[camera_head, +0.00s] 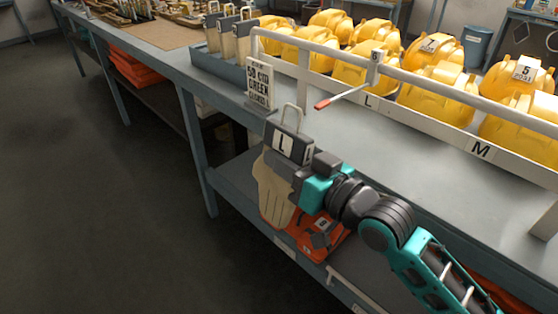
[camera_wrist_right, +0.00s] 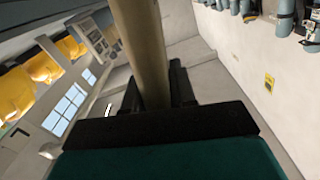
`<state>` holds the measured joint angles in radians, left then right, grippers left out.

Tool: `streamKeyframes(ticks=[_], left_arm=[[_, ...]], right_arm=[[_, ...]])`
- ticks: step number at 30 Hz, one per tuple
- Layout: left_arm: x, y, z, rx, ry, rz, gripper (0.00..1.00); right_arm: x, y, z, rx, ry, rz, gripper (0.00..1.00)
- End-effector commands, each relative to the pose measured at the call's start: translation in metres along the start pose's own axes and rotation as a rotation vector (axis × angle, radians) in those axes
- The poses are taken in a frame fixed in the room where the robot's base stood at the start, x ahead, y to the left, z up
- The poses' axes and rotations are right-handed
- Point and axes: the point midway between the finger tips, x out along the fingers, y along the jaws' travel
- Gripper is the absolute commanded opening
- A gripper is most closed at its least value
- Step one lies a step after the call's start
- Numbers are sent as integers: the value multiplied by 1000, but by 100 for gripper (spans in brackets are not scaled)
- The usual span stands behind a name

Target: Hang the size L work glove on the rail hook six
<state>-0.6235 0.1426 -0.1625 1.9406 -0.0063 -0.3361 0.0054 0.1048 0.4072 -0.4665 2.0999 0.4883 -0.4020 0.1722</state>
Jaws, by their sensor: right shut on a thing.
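The size L work glove (camera_head: 272,192) is cream, hanging fingers down from a dark header marked L with a wire loop (camera_head: 292,112) on top. My right gripper (camera_head: 296,166) is shut on it by the header, in front of the bench edge. In the right wrist view a tan piece of it (camera_wrist_right: 143,50) stands between the fingers. The hook marked 6 (camera_head: 345,97) is a red-tipped rod sticking out from the white rail (camera_head: 420,82), bare, above and to the right of the loop. The loop and hook are apart. My left gripper is out of view.
Yellow helmets (camera_head: 365,70) fill a tray marked L and M behind the rail. A small sign (camera_head: 260,83) stands on the bench left of the hook. Several tagged items stand in a blue rack (camera_head: 222,66). An orange item (camera_head: 318,236) lies on the shelf below.

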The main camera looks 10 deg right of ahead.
Motion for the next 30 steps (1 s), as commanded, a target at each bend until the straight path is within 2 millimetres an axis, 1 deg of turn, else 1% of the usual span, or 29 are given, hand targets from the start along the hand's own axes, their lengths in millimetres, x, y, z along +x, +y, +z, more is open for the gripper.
streamKeyframes(ticks=[22,30], left_arm=[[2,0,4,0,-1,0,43],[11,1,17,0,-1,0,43]], right_arm=[[0,46,-5,-2,1,2,0],[0,62,-6,-3,1,1,0]])
